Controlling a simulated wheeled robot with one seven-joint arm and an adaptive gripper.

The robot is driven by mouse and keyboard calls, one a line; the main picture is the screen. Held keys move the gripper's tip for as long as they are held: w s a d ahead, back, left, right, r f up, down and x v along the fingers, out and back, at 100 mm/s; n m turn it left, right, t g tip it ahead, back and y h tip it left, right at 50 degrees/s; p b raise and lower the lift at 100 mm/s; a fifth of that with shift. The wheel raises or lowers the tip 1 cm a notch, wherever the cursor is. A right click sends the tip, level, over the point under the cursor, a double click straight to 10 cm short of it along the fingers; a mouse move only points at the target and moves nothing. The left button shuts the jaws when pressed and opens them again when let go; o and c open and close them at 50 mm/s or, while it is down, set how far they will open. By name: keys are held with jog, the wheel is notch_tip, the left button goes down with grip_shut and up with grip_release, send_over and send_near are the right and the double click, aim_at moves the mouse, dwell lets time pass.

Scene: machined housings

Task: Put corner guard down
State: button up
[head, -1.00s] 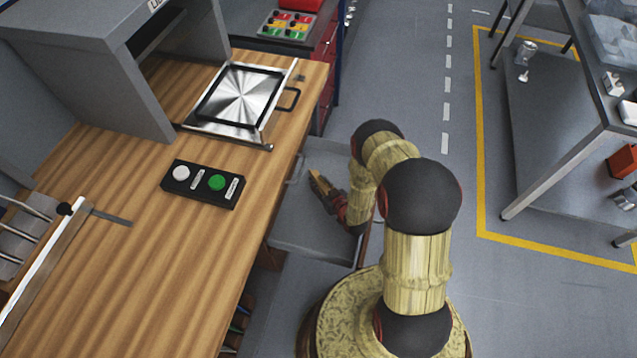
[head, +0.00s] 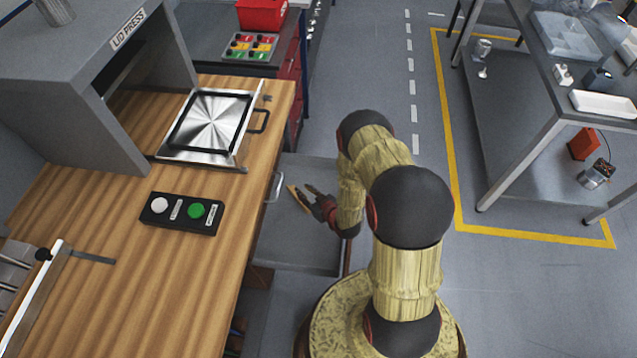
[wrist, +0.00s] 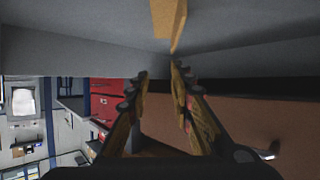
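The corner guard appears as a tan-yellow angled piece (wrist: 168,20) at the top of the wrist view, just beyond my fingertips. Its lower tip is close to the right finger; I cannot tell if they touch. My gripper (wrist: 160,74) has its two fingers spread with a gap between them, and nothing is clamped there. In the head view my gripper (head: 305,192) is low over the open grey drawer (head: 295,252) beside the workbench. The guard is too small there to separate surely from the fingers.
The wooden workbench (head: 110,260) carries a button box (head: 181,213), a lid press (head: 120,75) and a steel plate fixture (head: 210,125). The drawer handle (head: 274,187) is near the bench edge. A metal table (head: 530,150) stands at right; floor between is clear.

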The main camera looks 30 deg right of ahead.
jog(key=w+d+r, duration=0.2)
jog(key=w+r, duration=0.5)
jog(key=r, duration=0.3)
notch_tip(320, 180, up, 23)
jog(key=s+g+h, duration=0.1)
jog(key=g+h, duration=0.2)
jog(key=s+a+r+m+g, duration=0.2)
jog(key=s+a+r, duration=0.2)
jog(key=s+r, duration=1.05)
jog(key=s+a+r+g, duration=0.1)
jog(key=s+a+r, duration=0.1)
jog(key=s, duration=0.8)
jog(key=s+a+r+g+y, duration=0.1)
jog(key=s+a+r, duration=0.2)
jog(key=s, duration=0.6)
jog(key=shift+s, duration=0.35)
